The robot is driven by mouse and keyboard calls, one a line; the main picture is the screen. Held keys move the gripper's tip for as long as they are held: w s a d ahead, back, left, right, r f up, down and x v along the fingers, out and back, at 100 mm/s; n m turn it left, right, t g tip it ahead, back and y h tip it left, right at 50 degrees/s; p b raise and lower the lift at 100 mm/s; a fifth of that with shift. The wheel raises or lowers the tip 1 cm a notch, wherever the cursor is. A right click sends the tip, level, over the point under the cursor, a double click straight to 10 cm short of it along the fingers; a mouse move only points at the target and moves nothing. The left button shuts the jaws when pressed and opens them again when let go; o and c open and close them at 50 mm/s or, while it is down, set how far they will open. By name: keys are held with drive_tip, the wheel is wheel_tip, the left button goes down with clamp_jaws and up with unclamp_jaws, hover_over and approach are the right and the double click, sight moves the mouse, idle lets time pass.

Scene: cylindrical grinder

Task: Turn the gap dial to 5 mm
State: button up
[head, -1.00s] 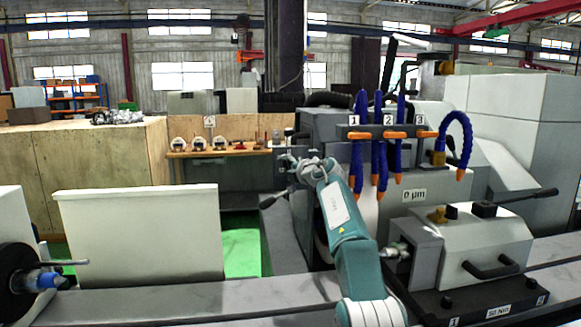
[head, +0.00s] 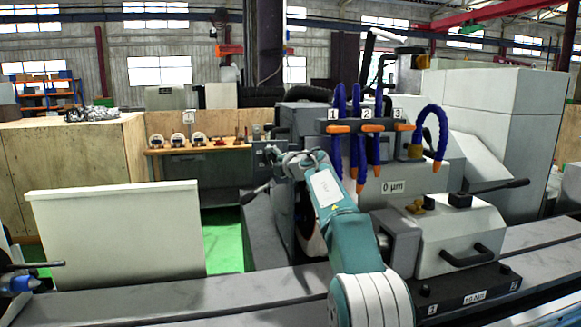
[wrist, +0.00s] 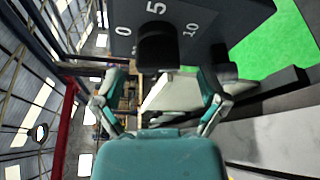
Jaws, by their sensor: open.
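In the wrist view, the gap dial's black knob (wrist: 158,46) stands out from a dark panel (wrist: 215,12) marked 0, 5 and 10. The 5 is above the knob, the 0 to its left and the 10 to its right. I cannot make out a pointer on the knob. My gripper (wrist: 160,80) is open, its two fingers spread apart below the knob, with nothing held between them. In the head view, my arm reaches up and left beside the machine, and the gripper end is small and hard to separate from the dark box there (head: 266,157).
Blue coolant hoses (head: 357,140) with orange nozzles hang right of my arm. A white guard panel (head: 118,235) stands at left. A grey housing with a black handle (head: 468,255) sits on the bench at right. Green floor (head: 222,240) shows between.

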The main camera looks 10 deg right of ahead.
drive_tip(key=f+v, duration=0.1)
drive_tip(key=v, duration=0.8)
drive_tip(key=shift+r, duration=0.35)
drive_tip(key=shift+a, duration=0.1)
